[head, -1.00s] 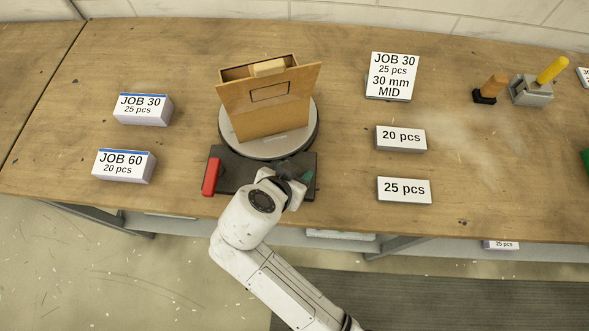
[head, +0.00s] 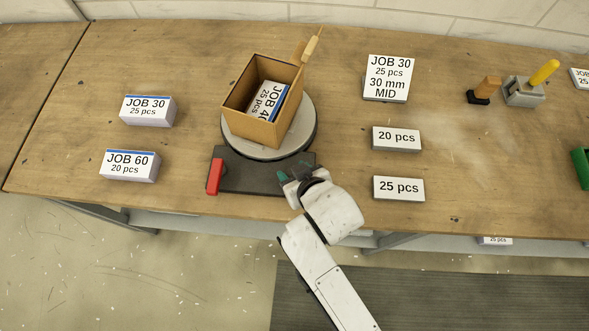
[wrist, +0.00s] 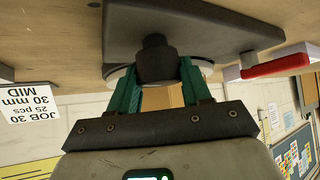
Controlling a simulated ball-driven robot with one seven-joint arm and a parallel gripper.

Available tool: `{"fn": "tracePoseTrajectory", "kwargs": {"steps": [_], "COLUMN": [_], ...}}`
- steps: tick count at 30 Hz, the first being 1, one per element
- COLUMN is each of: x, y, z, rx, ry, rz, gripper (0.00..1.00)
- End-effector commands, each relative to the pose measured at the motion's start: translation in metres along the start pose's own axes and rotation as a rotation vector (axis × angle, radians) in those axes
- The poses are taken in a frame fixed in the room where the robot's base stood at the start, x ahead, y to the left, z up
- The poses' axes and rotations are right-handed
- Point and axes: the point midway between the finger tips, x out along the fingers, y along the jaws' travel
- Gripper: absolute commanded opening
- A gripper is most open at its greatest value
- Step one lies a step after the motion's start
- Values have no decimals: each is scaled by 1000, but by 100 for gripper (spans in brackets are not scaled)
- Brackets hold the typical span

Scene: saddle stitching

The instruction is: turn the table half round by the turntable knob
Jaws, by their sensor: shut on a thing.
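The turntable is a grey disc (head: 303,138) on a dark base (head: 245,177) with a red lever (head: 214,176) at its left end. An open-topped wooden box (head: 249,122) stands turned at an angle on the disc, with a labelled stack (head: 268,103) inside. The dark turntable knob (wrist: 157,60) shows in the wrist view at the base. My gripper (head: 286,178) is at the base's front right. In the wrist view its green fingers (wrist: 157,78) are on either side of the knob, shut on it. In the head view my gripper hides the knob.
Left are the JOB 30 (head: 147,111) and JOB 60 (head: 131,165) stacks. Right are the JOB 30 MID sign (head: 387,79) and the 20 pcs (head: 396,139) and 25 pcs (head: 399,189) blocks. A yellow-handled tool (head: 526,88) stands far right.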

Motion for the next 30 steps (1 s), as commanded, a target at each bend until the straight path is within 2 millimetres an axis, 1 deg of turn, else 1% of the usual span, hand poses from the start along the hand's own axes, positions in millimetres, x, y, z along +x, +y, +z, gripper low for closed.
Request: {"fn": "tracePoseTrajectory", "kwargs": {"steps": [1, 2, 30], "x": [-1, -1, 2], "y": [2, 2, 1], "z": [-4, -5, -6], "rx": [-26, -47, -688], "ry": [11, 11, 11], "rz": [-29, -49, -679], "gripper": [18, 18, 17]}}
